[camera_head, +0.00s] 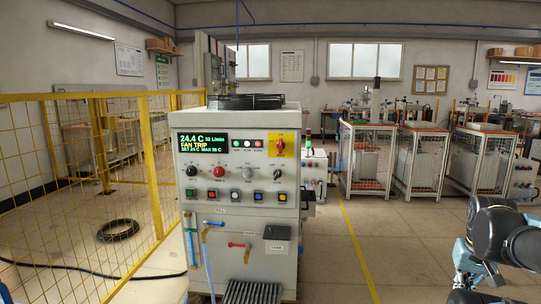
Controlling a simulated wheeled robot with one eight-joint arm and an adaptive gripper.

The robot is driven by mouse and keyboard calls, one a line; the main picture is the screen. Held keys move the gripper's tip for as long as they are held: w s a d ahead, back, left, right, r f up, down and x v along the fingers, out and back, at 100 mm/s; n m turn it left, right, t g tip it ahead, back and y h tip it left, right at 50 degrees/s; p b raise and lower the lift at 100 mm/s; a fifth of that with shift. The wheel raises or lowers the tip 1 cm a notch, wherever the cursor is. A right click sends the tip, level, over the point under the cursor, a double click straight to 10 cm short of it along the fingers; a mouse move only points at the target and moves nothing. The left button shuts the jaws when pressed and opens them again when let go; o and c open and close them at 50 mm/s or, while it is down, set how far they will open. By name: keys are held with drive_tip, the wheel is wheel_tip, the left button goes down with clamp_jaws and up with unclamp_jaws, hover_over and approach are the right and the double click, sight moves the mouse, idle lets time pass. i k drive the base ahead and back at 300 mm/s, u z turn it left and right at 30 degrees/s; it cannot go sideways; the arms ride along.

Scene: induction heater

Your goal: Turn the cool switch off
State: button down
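A pale cabinet (235,225) stands upright at the centre, its control panel facing me. Its display (203,143) shows 24.4 C and FAN TRIP. Below are a black knob (191,171), a red button (219,172), a grey knob (247,173) and a black rotary switch (277,174). A lower row holds several small coloured buttons (234,195). The labels are too small to read, so I cannot tell which control is the cool switch or its setting. My gripper (468,287) is at the lower right, far from the panel, partly cut off; its fingers are unclear.
A red rotary handle on a yellow plate (281,146) is at the panel's upper right. Pipes with valve handles (212,225) project from the cabinet's lower front. A yellow mesh fence (80,190) stands left. Wire-cage carts (366,160) stand behind right. The floor (390,240) between is clear.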

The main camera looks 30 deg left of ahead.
sight(277, 174)
drive_tip(key=u, duration=0.2)
drive_tip(key=i, duration=1.05)
drive_tip(key=u, duration=0.95)
drive_tip(key=i, duration=0.65)
drive_tip(key=u, duration=0.5)
